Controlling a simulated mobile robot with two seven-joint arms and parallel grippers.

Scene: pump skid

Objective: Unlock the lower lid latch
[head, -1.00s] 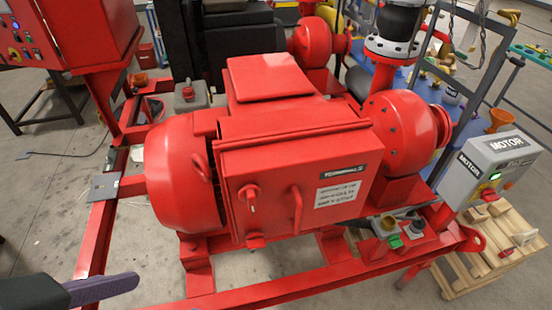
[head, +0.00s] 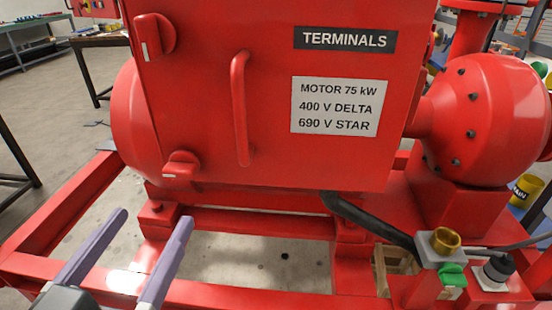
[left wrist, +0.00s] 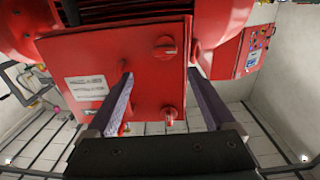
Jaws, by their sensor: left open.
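The red terminal box lid (head: 268,125) faces me, with a "TERMINALS" plate and a white motor label. The lower lid latch (head: 182,165) is a red knob near the lid's lower left corner, with a white mark at its left; its bar looks roughly level. The upper latch (head: 153,37) has its bar roughly upright. My left gripper (head: 153,217) is open and empty, below and in front of the lower latch. The left wrist view looks inverted; there the lower latch (left wrist: 165,45) shows beyond and between the open fingertips (left wrist: 160,72), apparently untouched.
A red handle (head: 240,108) stands out from the lid right of the latches. The red skid frame (head: 60,215) runs below. A black cable (head: 370,220) and a brass fitting (head: 440,242) sit at lower right. The space before the lid is clear.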

